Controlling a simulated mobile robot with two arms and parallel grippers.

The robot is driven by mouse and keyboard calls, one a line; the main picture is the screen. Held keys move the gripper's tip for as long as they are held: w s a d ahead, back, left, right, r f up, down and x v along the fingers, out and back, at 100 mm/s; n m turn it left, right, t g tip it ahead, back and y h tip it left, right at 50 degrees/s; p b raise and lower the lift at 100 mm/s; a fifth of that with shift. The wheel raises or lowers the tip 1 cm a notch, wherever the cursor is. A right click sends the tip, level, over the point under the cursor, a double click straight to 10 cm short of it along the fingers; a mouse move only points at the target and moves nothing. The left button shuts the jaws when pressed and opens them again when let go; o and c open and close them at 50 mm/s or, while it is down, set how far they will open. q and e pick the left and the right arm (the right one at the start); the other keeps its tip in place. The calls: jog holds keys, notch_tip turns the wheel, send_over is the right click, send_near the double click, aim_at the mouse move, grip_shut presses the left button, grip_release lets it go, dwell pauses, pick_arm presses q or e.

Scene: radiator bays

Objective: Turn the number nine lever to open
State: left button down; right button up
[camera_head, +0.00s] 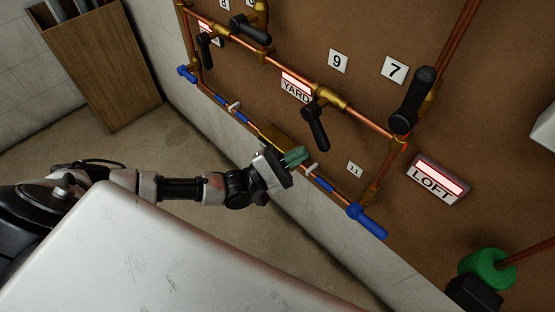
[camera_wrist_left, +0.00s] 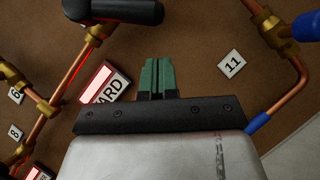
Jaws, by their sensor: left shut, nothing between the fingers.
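The number nine tag (camera_head: 338,61) is on the brown board, above a brass valve (camera_head: 327,95) on a copper pipe. The lever under that tag (camera_head: 315,129) is black and hangs downward from the valve, across the line of the pipe. My right gripper is not in view.
A lit YARD sign (camera_head: 295,88) is left of the lever. The number seven tag (camera_head: 394,69) and its raised black lever (camera_head: 413,101) are to the right, above a LOFT sign (camera_head: 438,180). A blue-handled valve (camera_head: 367,220) is below, near the number 11 tag (camera_head: 355,167).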

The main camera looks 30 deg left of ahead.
aim_at(317, 129)
pick_arm(q)
jog(key=shift+s+d+r+p, duration=0.2)
jog(key=shift+d+r+p, duration=0.2)
jog(key=shift+d+r, duration=0.85)
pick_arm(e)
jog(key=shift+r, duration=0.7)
